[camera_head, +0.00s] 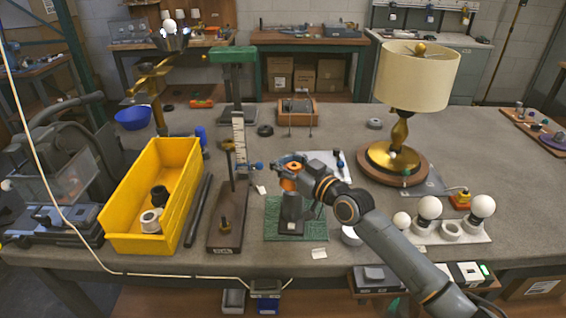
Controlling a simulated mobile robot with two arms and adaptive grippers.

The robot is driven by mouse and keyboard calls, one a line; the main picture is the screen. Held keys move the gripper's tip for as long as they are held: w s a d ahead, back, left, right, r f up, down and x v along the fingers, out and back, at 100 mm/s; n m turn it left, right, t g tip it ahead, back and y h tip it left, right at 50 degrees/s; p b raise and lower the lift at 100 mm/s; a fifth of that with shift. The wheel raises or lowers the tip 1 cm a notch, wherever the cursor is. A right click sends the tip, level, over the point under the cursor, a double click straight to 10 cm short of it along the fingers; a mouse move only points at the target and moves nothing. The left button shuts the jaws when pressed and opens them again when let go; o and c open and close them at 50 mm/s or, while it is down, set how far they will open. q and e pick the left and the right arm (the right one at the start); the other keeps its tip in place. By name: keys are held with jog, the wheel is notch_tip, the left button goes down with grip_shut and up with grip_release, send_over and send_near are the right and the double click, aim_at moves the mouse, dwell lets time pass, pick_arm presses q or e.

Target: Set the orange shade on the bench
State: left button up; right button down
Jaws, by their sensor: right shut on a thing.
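The orange shade (291,182) is a small orange piece at the middle of the bench, mostly hidden by my right gripper. My right gripper (290,167) comes in from the lower right and is shut on the shade. It holds the shade just above a dark upright stand (292,209) in this view; I cannot tell whether the two touch. The stand is on a green mat (310,231) on the grey bench (345,125). My left gripper is not in view.
A yellow bin (181,185) and a brown-based upright fixture (228,230) stand to the left. A brass lamp with a cream shade (418,80) and a white tray with bulbs (470,238) are to the right.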

jog(key=shift+f, duration=0.2)
jog(key=c, duration=0.6)
grip_release()
jog(key=shift+c, duration=0.2)
